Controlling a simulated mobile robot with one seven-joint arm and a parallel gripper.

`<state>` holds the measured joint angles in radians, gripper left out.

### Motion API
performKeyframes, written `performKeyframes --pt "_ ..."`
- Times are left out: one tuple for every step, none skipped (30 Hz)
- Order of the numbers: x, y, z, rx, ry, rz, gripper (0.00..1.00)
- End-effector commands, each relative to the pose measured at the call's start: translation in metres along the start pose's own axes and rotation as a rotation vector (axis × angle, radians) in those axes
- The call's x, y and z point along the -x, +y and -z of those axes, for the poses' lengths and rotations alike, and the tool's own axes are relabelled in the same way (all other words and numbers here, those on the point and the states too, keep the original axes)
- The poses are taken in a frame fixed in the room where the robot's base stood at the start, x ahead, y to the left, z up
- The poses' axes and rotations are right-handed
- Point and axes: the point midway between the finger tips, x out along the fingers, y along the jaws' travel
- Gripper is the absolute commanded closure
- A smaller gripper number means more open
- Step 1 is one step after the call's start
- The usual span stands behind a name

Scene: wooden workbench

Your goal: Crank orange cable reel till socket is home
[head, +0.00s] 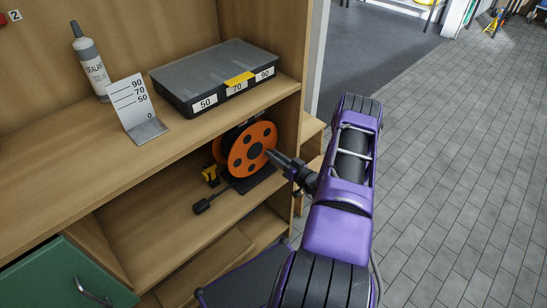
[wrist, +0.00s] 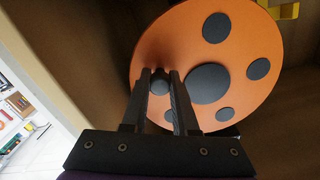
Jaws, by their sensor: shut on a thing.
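The orange cable reel (head: 241,157) stands upright on the lower shelf, with dark round spots and a dark hub on its face. In the wrist view the reel's face (wrist: 178,45) fills the upper middle. My gripper (head: 273,156) is at the reel's right side. In the wrist view my gripper (wrist: 160,76) is shut on a dark crank knob (wrist: 159,86) near the reel's rim. A dark cable end, seemingly the socket (head: 201,206), lies on the shelf in front and left of the reel. A yellow bracket (head: 210,175) stands left of the reel.
The upper shelf (head: 60,165) above the reel carries a grey case (head: 205,75), a sealant bottle (head: 90,63) and a white scale stand (head: 131,103). The cabinet's side wall (head: 290,130) is close beside my gripper. A green drawer front (head: 60,280) is at lower left.

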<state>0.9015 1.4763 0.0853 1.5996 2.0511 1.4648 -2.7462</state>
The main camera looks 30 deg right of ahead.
Motion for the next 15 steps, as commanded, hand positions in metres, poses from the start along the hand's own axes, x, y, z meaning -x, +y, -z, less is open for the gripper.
performKeyframes --pt "0.0006 0.0008 0.0004 0.003 0.0 -0.002 1.0" --pt "0.0006 0.0008 0.0006 0.004 0.0 -0.002 1.0" --pt "0.0006 0.0008 0.0007 0.005 0.0 -0.002 1.0" --pt "0.0006 0.0008 0.0007 0.005 0.0 -0.002 1.0" --pt "0.0006 0.0008 0.0007 0.005 0.0 -0.002 1.0" --pt "0.0006 0.0008 0.0008 0.005 0.0 -0.002 1.0" --pt "0.0006 0.0008 0.0008 0.005 0.0 -0.002 1.0" --pt "0.0006 0.0008 0.0008 0.005 0.0 -0.002 1.0" --pt "0.0006 0.0008 0.0008 0.005 0.0 -0.002 1.0" --pt "0.0006 0.0008 0.0008 0.005 0.0 -0.002 1.0" --pt "0.0006 0.0008 0.0008 0.005 0.0 -0.002 1.0" --pt "0.0006 0.0008 0.0008 0.004 0.0 -0.002 0.71" --pt "0.0006 0.0008 0.0008 0.004 0.0 -0.002 0.66" --pt "0.0006 0.0008 0.0008 0.004 0.0 -0.002 0.6" --pt "0.0005 0.0008 0.0008 0.004 0.0 -0.002 0.53"
